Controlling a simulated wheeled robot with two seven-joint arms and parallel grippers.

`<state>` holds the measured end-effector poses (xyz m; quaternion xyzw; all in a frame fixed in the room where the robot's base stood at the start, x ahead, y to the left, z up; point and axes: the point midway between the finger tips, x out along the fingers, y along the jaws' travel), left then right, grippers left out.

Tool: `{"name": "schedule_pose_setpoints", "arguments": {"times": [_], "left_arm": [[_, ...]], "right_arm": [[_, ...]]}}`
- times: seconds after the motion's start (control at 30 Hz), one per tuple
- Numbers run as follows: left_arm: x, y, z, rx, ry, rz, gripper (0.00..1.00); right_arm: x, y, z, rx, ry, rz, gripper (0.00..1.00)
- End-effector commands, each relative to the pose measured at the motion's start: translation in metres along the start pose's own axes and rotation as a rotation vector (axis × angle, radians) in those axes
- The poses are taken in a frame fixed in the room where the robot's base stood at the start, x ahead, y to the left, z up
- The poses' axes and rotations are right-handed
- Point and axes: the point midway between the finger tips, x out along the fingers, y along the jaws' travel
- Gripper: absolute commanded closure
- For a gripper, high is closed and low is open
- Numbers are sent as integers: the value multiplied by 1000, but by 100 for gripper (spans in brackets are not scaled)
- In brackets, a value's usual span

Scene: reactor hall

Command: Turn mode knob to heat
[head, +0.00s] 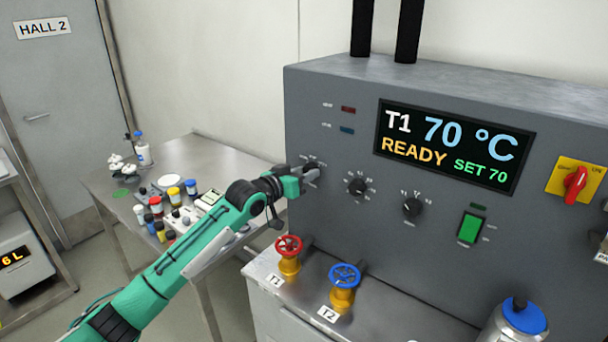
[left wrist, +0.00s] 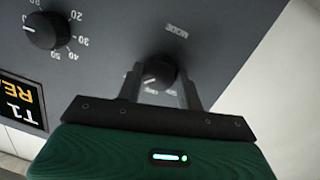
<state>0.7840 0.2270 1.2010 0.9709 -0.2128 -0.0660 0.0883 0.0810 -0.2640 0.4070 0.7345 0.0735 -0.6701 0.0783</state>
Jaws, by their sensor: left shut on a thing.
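The mode knob (left wrist: 158,70) is a black round knob on the grey panel, with upside-down MODE lettering beside it in the left wrist view. Its white pointer mark faces lower left there; the small position labels around it are partly hidden and too small to read surely. My left gripper (left wrist: 162,86) has its two fingers on either side of the knob and is shut on it. In the head view my left gripper (head: 308,175) is at the leftmost knob of the panel and covers much of it. My right gripper is not in view.
A numbered black knob (head: 357,186) and another knob (head: 412,206) sit right of it. The display (head: 450,145) reads T1 70 °C, READY, SET 70. Red (head: 289,246) and blue (head: 344,276) valve wheels stand below. A table (head: 180,150) with bottles is at left.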

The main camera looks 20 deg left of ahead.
Motion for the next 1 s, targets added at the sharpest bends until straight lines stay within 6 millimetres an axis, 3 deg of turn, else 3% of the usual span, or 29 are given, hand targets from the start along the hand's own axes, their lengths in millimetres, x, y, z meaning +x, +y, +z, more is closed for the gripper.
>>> {"name": "schedule_pose_setpoints", "arguments": {"times": [0.3, 0.77, 0.8, 0.9, 1.0], "left_arm": [[0, 0, 0, 96, -9, -10, 86], [0, 0, 1, 109, -10, -12, 86], [0, 0, 1, 109, -10, -12, 59], [0, 0, 1, 108, -9, -12, 42], [0, 0, 0, 108, -9, -12, 42]], "right_arm": [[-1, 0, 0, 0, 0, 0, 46], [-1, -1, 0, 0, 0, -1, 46], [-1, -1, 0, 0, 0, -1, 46], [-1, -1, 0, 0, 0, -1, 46], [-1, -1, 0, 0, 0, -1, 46]]}}
